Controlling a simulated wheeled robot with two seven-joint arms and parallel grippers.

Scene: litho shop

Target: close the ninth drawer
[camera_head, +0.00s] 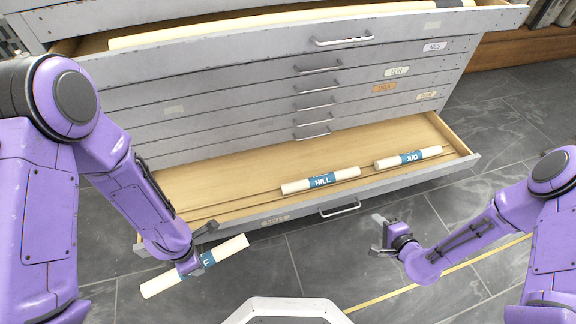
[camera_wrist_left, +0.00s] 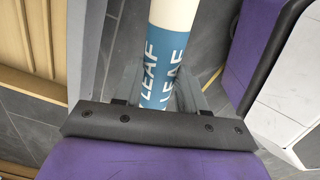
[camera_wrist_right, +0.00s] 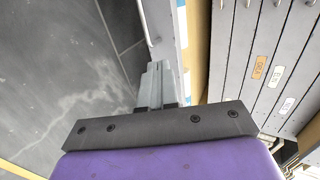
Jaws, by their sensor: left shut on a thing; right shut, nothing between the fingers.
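A grey flat-file cabinet (camera_head: 220,112) has a low drawer pulled out, with a wooden inside and a grey front (camera_head: 272,220) bearing a silver handle (camera_head: 340,209). Two white rolls lie in it, one labelled HILL (camera_head: 321,181) and one labelled JUG (camera_head: 408,158). I cannot tell which drawer is the ninth. My left gripper (camera_head: 206,262) is shut on a white roll with a blue LEAF band (camera_wrist_left: 166,68), held in front of the drawer's left end. My right gripper (camera_head: 384,232) is shut and empty, in front of the open drawer, right of its handle.
A top drawer (camera_head: 330,40) is also out and holds a long pale roll (camera_head: 250,32). Several shut drawers with handles and labels lie between. A brown ledge (camera_head: 520,46) stands at the back right. The dark tiled floor is clear in front, with a yellow line (camera_head: 440,276).

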